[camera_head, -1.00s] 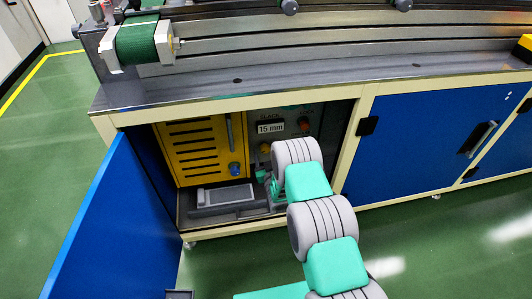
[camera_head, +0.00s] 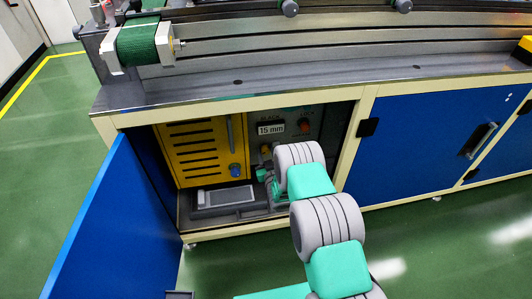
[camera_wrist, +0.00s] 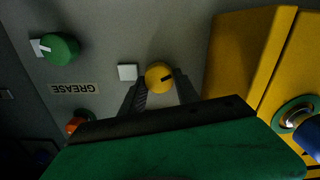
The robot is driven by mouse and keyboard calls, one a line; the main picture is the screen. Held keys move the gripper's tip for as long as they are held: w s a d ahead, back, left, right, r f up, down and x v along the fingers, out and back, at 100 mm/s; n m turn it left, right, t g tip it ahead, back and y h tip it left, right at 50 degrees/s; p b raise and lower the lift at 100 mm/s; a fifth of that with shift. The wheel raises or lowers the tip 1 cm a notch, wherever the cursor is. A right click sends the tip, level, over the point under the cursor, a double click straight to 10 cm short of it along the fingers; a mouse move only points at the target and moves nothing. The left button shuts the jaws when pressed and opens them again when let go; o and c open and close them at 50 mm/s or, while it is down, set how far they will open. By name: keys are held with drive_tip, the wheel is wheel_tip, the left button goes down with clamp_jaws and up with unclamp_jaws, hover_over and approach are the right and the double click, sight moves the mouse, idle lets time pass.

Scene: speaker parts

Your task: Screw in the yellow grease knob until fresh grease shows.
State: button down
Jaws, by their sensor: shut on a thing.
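The yellow grease knob (camera_wrist: 155,78) sits on the grey panel in the wrist view, with a dark pointer mark on its face. My gripper (camera_wrist: 161,84) is shut on it, one dark finger at each side. In the head view the yellow knob (camera_head: 266,149) shows small inside the open cabinet, just above my green gripper body (camera_head: 262,175). I can make out no fresh grease.
A green knob (camera_wrist: 61,48), a white square (camera_wrist: 128,72) and an orange-red knob (camera_wrist: 75,125) are nearby. A yellow slotted cover (camera_head: 190,150) stands left of my arm. The blue open door (camera_head: 95,230) and cabinet frame (camera_head: 352,140) bound the opening. A grey tray (camera_head: 222,198) lies below.

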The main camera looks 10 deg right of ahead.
drive_tip(key=shift+s+d+f+m+b, duration=0.1)
drive_tip(key=shift+s+f+m+b, duration=0.05)
drive_tip(key=shift+f+m+b, duration=0.2)
drive_tip(key=shift+m, duration=0.35)
drive_tip(key=m+b, duration=0.2)
drive_tip(key=m, duration=0.1)
drive_tip(key=shift+f, duration=0.15)
drive_tip(key=shift+s+m+b, duration=0.15)
drive_tip(key=shift+m+b, duration=0.8)
drive_tip(key=shift+m, duration=1.25)
drive_tip(key=shift+f, duration=0.1)
drive_tip(key=c, duration=1.2)
unclamp_jaws()
drive_tip(key=shift+c, duration=0.2)
drive_tip(key=o, duration=0.3)
drive_tip(key=shift+r, duration=0.35)
drive_tip(key=shift+o, duration=0.2)
drive_tip(key=s, duration=0.7)
drive_tip(key=shift+s+b, duration=0.25)
drive_tip(key=shift+b, duration=0.05)
